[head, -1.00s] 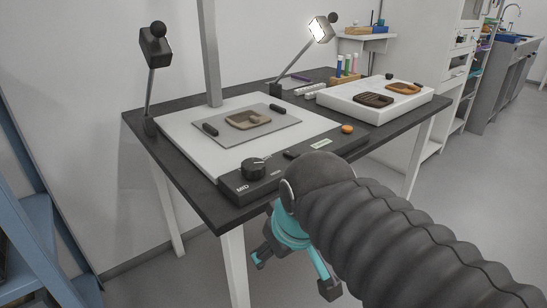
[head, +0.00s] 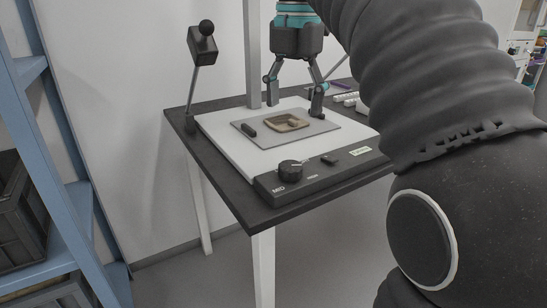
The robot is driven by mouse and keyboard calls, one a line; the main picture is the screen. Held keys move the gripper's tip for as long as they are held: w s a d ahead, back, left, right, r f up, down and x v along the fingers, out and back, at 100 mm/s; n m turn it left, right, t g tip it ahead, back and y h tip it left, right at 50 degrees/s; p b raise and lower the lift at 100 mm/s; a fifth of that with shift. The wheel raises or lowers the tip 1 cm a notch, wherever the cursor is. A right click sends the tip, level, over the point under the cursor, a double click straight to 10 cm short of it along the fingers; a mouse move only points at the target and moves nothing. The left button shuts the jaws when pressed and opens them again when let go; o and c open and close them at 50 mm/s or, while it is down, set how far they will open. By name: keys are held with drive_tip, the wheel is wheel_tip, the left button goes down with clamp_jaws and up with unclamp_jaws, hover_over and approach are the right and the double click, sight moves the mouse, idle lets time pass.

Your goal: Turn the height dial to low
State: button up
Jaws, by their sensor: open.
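The height dial (head: 290,170) is a round black knob on the dark control strip (head: 325,178) along the front of the white copy-stand base (head: 222,132). The label "MID" shows at its lower left. My gripper (head: 292,100) points down with its two fingers spread wide and nothing between them. In the picture it is above and behind the dial, over the far part of the base near the sherd, and apart from the dial. Its exact height above the base is hard to tell.
A tan sherd (head: 287,123) lies on a grey plate (head: 312,138) with a black bar (head: 248,130) beside it. A lamp (head: 202,45) stands at the table's left corner. A column rises behind the base. A blue shelf (head: 75,210) is at left. My arm hides the table's right side.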

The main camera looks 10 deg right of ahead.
sight(291, 165)
drive_tip(key=shift+n, duration=0.8)
drive_tip(key=f+b, duration=0.1)
drive_tip(key=f, duration=0.3)
drive_tip(key=f+b, duration=0.2)
drive_tip(key=f, duration=0.2)
drive_tip(key=f+b, duration=0.1)
drive_tip(key=f, duration=0.4)
drive_tip(key=shift+w+b, duration=0.25)
drive_tip(key=shift+b, duration=0.1)
drive_tip(key=c, duration=1.2)
